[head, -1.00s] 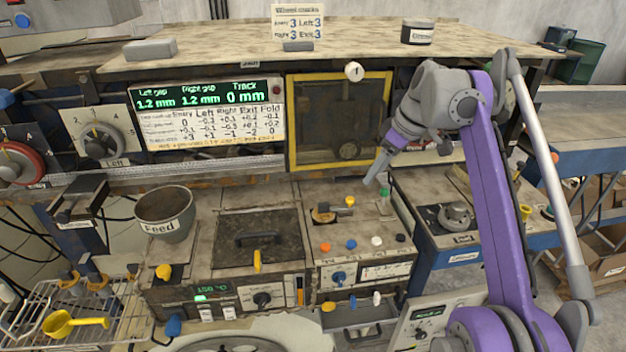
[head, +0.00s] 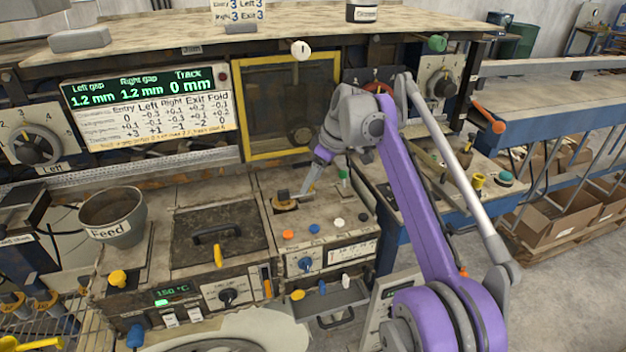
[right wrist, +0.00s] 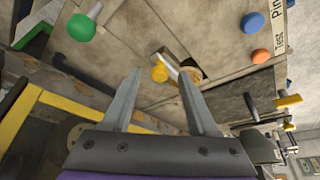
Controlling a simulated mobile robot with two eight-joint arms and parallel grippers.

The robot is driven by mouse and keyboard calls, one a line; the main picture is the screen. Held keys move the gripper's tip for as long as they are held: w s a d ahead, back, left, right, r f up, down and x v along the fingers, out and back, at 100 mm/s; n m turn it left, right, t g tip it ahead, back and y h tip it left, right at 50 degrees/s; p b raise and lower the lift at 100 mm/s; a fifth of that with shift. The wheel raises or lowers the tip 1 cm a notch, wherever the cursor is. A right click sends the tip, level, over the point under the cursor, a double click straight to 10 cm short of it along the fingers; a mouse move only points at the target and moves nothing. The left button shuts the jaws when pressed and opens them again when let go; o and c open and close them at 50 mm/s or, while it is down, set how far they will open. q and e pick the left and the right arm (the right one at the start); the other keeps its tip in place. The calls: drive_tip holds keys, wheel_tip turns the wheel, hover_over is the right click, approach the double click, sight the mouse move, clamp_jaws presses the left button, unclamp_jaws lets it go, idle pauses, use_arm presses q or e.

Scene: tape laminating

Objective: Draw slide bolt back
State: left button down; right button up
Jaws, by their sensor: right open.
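A small metal bar with a yellow knob (right wrist: 160,73), which looks like the slide bolt, is fixed on the worn machine top beside a round brass-coloured piece (right wrist: 196,75). In the head view the brass-coloured base (head: 284,206) shows with a dark block on it, while the knob is mostly hidden by my fingers. My right gripper (head: 303,191) is open and points down toward it. In the right wrist view the yellow knob appears between the fingertips of my right gripper (right wrist: 160,66); I cannot tell whether they touch it. My left gripper is not in view.
Orange (head: 288,235), blue (head: 314,228) and white (head: 339,222) knobs stand just in front. A green knob (right wrist: 82,28) is close by. A yellow-framed window (head: 243,115) rises behind. A handled dark lid (head: 200,215) and the Feed pot (head: 112,216) lie left.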

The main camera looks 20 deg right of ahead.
clamp_jaws()
idle(1.4)
